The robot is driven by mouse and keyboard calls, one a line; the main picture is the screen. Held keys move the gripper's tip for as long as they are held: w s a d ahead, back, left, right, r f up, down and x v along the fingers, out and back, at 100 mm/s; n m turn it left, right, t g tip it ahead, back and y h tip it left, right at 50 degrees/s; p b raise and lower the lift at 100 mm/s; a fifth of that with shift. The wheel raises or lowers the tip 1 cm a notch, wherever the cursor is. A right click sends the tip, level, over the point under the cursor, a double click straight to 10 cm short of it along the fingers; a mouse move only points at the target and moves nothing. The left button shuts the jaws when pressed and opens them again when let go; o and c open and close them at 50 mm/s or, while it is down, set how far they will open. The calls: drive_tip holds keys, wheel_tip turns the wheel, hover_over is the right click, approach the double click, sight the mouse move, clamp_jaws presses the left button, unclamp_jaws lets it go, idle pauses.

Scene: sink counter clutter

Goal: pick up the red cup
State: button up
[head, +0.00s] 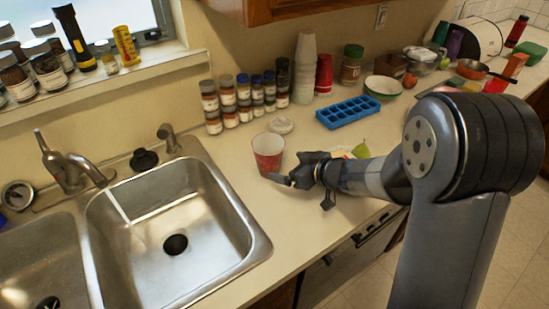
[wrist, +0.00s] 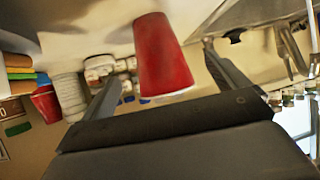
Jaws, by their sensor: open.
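The red cup (head: 268,160) stands upright on the counter just right of the sink, its pale inside showing at the top. My gripper (head: 300,188) is close to it on the right and near side in the head view. In the wrist view the red cup (wrist: 163,50) appears upside down, between the two spread fingers of my gripper (wrist: 162,65) and beyond the palm. The fingers are open and do not appear to hold it. The exact gap between fingers and cup is hard to tell.
The steel sink (head: 235,215) lies to the left. Spice jars (head: 228,97) line the wall behind, with a white cup stack (head: 305,65), more red cups (head: 323,75) and a blue ice tray (head: 352,111). A small white item (head: 281,125) lies behind the cup. A green pear (head: 361,150) is partly behind my arm.

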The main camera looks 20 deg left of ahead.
sight(278, 162)
drive_tip(key=x, duration=0.8)
drive_tip(key=shift+w+p, duration=0.25)
drive_tip(key=shift+p, duration=0.1)
drive_tip(key=shift+r, duration=0.1)
drive_tip(key=c, duration=1)
